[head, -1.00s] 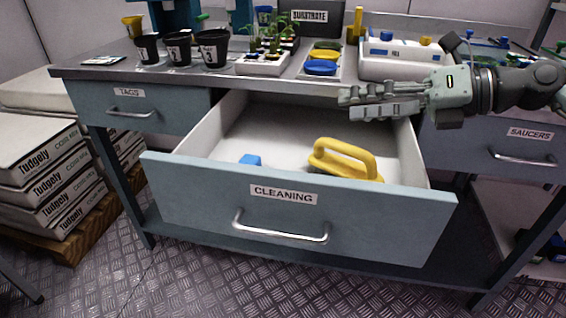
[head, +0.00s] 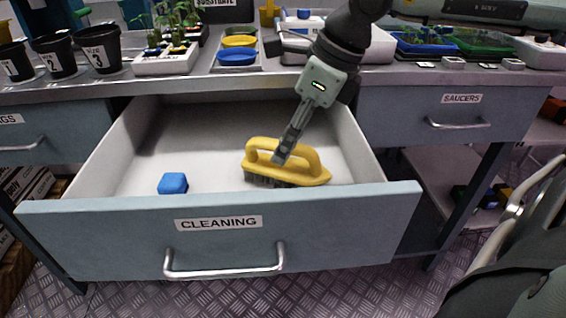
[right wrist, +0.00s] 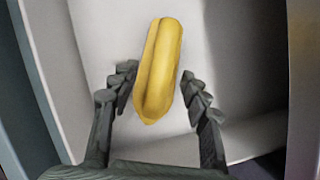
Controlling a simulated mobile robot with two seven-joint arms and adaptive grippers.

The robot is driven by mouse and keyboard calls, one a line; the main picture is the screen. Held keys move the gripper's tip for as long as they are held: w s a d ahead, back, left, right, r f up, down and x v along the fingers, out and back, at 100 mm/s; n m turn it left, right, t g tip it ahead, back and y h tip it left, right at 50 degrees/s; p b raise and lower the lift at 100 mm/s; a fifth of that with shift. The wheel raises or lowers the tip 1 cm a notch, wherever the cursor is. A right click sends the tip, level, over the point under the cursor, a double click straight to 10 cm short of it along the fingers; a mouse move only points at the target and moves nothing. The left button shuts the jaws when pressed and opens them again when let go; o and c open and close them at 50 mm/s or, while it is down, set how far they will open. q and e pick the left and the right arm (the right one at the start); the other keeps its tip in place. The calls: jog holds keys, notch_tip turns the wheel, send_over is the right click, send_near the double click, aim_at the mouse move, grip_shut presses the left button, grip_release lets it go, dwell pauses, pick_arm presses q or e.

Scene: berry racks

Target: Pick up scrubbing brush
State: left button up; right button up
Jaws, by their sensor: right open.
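The scrubbing brush (head: 312,172) has a yellow looped handle and dark bristles. It lies in the open drawer labelled CLEANING (head: 330,205), right of the middle. My right gripper (head: 279,160) reaches down into the drawer at the brush handle. In the right wrist view the yellow handle (right wrist: 160,70) lies between the open fingers of my right gripper (right wrist: 160,95), with a gap on each side. The fingers are not closed on it. My left gripper is not in view.
A blue block (head: 173,183) lies in the drawer, left of the brush. The worktop above holds black pots (head: 94,50), a white seedling tray (head: 166,60) and blue and yellow saucers (head: 237,57). The SAUCERS drawer (head: 480,118) is shut at the right.

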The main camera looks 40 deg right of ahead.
aim_at(286, 163)
jog(key=shift+x, duration=1.2)
jog(key=shift+c, duration=0.4)
grip_shut()
